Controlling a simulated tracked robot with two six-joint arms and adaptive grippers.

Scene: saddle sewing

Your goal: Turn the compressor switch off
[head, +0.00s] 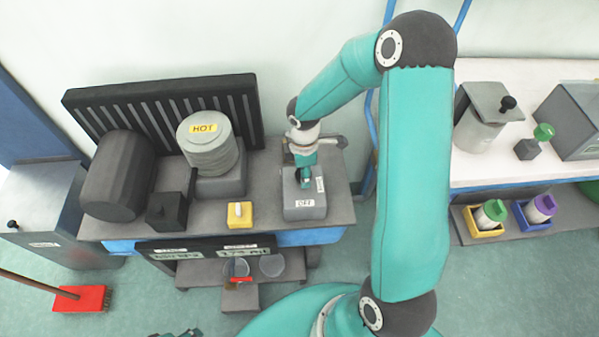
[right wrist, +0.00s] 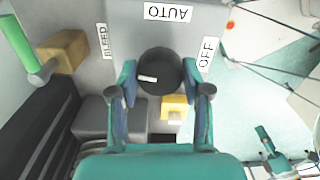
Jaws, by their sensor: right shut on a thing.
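The compressor switch is a round black knob (right wrist: 160,70) with a short white mark on its left half in the right wrist view. It sits on a grey box (head: 304,211) with labels AUTO (right wrist: 167,12), OFF (right wrist: 207,52) and one reading like BLEED (right wrist: 105,41). The mark points left, away from OFF. My right gripper (right wrist: 166,86) is shut on the knob, one finger on each side; in the head view it hides the knob. Part of my left gripper (head: 178,333) shows at the bottom edge of the head view, its jaws unclear.
A yellow box with a white toggle (head: 239,215) and a small black box (head: 168,211) stand left of the switch box. A canister marked HOT (head: 209,150) and a dark cylinder (head: 118,176) are behind. A white bench (head: 498,172) is at right.

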